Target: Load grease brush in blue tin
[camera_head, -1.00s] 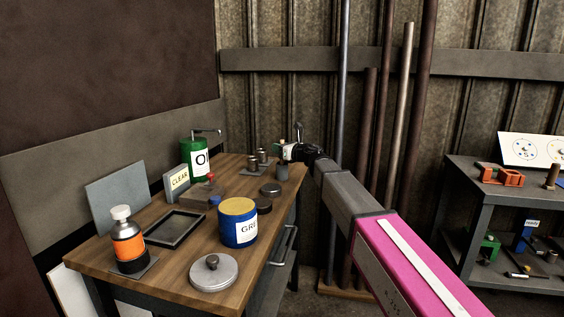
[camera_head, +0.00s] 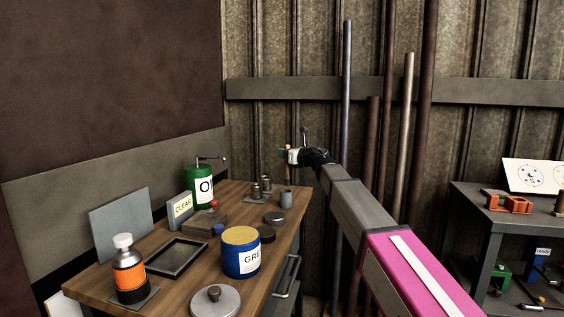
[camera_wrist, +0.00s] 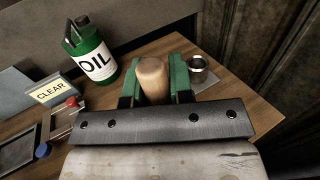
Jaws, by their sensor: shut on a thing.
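The blue tin (camera_head: 239,265) with a white label stands upright on the wooden bench in the head view. Its top shows a yellowish surface. My gripper (camera_head: 290,155) is raised above the far right end of the bench, behind and above the tin. In the wrist view, its green fingers (camera_wrist: 166,80) are shut on the rounded wooden handle of the grease brush (camera_wrist: 153,78). The bristle end is hidden. The tin is not in the wrist view.
A grey knobbed lid (camera_head: 214,302) lies in front of the tin. A black tray (camera_head: 177,257), an orange-labelled bottle (camera_head: 129,268), a green oil can (camera_head: 200,187) and a small grey cup (camera_head: 286,199) stand around it. Upright rods (camera_head: 347,120) lean by the wall.

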